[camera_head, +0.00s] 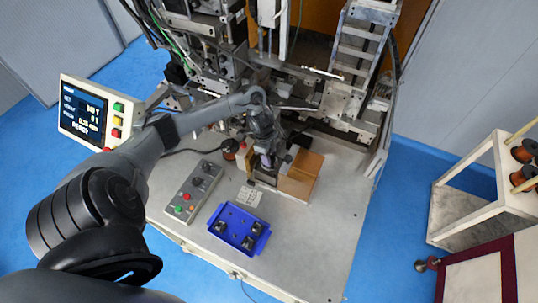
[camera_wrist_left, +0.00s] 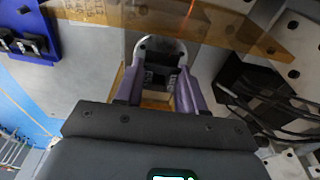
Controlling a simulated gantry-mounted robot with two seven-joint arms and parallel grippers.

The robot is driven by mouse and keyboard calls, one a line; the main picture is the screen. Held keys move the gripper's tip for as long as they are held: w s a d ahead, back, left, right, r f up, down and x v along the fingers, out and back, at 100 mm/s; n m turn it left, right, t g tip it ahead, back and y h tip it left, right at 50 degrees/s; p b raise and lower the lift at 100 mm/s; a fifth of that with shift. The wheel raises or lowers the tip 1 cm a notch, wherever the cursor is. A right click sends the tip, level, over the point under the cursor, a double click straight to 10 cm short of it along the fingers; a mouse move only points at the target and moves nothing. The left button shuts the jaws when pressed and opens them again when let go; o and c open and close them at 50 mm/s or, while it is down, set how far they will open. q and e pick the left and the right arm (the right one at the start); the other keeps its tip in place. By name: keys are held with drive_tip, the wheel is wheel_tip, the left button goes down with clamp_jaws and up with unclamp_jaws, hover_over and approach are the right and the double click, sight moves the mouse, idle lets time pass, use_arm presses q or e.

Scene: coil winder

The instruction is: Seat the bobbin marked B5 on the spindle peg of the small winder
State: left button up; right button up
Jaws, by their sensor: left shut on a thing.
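My left gripper (camera_head: 267,160) reaches down beside an amber-panelled box on the machine table. In the left wrist view its purple fingers (camera_wrist_left: 158,88) are shut on a small bobbin (camera_wrist_left: 160,76), which looks dark with a pale rounded edge. No B5 mark is readable on it. The small winder seems to be the amber-panelled box (camera_head: 302,176); its amber panel also shows in the left wrist view (camera_wrist_left: 225,28). I cannot make out the spindle peg or whether the bobbin touches it. My right gripper is not in view.
A blue tray (camera_head: 229,212) with dark small parts lies at the table's front. A grey button box (camera_head: 187,191) is left of it, and a copper spool (camera_head: 230,146) stands behind. Machine frames (camera_head: 350,60) crowd the back. The table's right front is clear.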

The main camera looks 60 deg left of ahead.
use_arm(q)
drive_tip(key=shift+f, duration=0.4)
drive_tip(key=o, duration=1.1)
drive_tip(key=shift+r, duration=0.1)
drive_tip(key=shift+a+r, duration=0.1)
drive_tip(key=shift+r, duration=0.4)
wheel_tip(320, 180, up, 10)
drive_tip(key=a, duration=0.1)
drive_tip(key=shift+s+f+p, duration=0.2)
drive_tip(key=shift+s+p, duration=0.15)
drive_tip(key=shift+s, duration=0.1)
